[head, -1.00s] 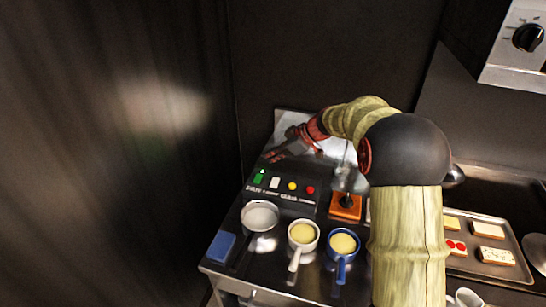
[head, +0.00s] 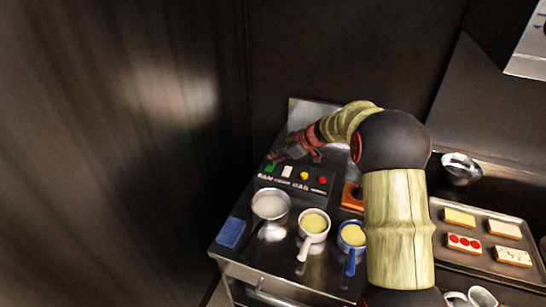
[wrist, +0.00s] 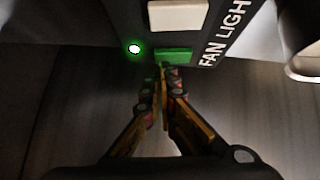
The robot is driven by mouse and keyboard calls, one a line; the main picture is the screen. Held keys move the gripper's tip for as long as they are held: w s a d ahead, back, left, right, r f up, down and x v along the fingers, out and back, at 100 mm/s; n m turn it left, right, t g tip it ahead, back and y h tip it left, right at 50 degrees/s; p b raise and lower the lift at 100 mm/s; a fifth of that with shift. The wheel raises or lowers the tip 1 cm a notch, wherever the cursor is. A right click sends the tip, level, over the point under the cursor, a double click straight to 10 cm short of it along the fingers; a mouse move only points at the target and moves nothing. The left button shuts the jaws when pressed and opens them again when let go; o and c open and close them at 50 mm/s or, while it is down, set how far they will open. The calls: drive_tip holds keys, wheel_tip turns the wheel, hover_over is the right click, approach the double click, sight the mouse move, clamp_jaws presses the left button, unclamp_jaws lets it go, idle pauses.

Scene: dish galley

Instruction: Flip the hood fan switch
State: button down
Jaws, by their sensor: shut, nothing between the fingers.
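The fan switch is a green rocker (wrist: 173,56) beside the word FAN on a dark control panel (wrist: 120,12). A green indicator lamp (wrist: 135,47) glows beside it. In the head view the green switch (head: 270,168) is at the left end of the panel's row. My gripper (wrist: 161,70) is shut and empty, its fingertips at the near edge of the green switch; I cannot tell whether they touch it. In the head view my gripper (head: 274,157) is just above and behind that switch, and the lamp is not visible there.
A white switch (wrist: 178,15) is next to the green one; yellow (head: 305,175) and red (head: 322,180) buttons follow. A sandwich tray (head: 462,262) lies right.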

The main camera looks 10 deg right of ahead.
drive_tip(key=shift+w+d+f+g+y, duration=0.15)
drive_tip(key=shift+w+f+g+y, duration=0.15)
drive_tip(key=shift+f, duration=0.2)
drive_tip(key=shift+w+d+f+m, duration=0.1)
drive_tip(key=shift+d+m, duration=0.05)
drive_tip(key=shift+m, duration=0.15)
drive_tip(key=shift+w+f+g+y+b, duration=0.1)
drive_tip(key=shift+f+g+y+b, duration=0.25)
drive_tip(key=shift+b, duration=0.7)
drive_tip(key=shift+r, duration=0.1)
